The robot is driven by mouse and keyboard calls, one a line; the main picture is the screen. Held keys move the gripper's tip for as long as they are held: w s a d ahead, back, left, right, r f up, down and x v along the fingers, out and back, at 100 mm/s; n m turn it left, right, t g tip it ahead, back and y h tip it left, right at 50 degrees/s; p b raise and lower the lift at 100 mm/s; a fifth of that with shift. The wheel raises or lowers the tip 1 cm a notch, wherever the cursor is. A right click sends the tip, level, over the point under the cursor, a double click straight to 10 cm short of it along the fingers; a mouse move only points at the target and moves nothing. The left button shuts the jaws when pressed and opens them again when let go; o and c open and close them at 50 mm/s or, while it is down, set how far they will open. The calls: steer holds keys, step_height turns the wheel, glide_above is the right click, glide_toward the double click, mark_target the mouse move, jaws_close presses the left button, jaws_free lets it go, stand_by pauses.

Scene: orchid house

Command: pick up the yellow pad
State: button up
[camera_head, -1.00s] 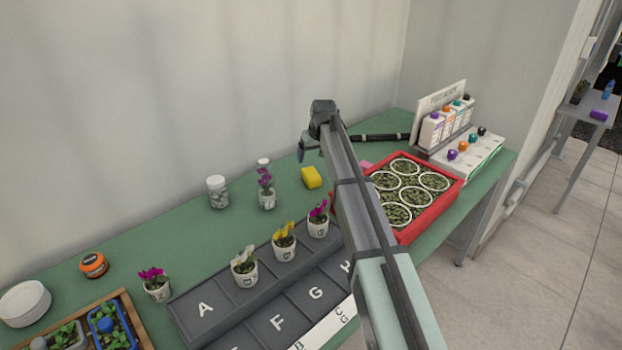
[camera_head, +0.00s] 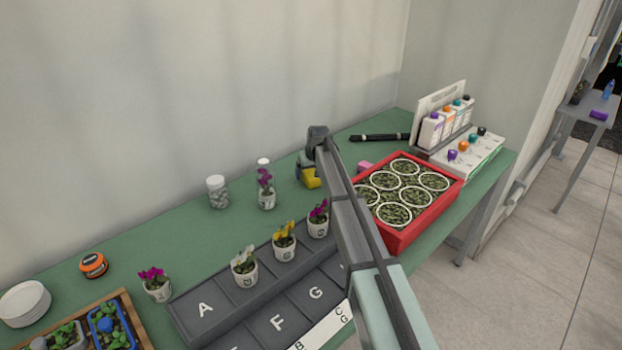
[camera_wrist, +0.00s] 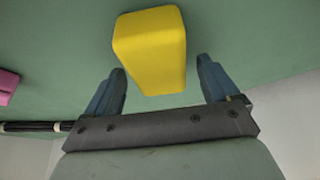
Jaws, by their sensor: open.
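The yellow pad (camera_wrist: 150,48) is a small block lying on the green bench, seen large in the wrist view. In the head view the yellow pad (camera_head: 311,180) is partly hidden behind my gripper. My gripper (camera_wrist: 162,80) is open and empty. Its two dark blue fingers are spread to either side of the pad's near end in the wrist view. In the head view my gripper (camera_head: 304,172) is low over the bench at the pad.
A red tray of round pots (camera_head: 402,236) is right of my arm. A pink block (camera_head: 365,166) and black pen-like tool (camera_head: 378,137) lie behind it. Small potted orchids and a white-capped jar (camera_head: 217,192) stand to the left. The wall is close behind.

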steer(key=shift+w+f, duration=0.1)
steer(key=shift+f, duration=0.2)
steer(key=shift+c, duration=0.4)
steer(key=c, duration=1)
steer(key=shift+o, duration=0.2)
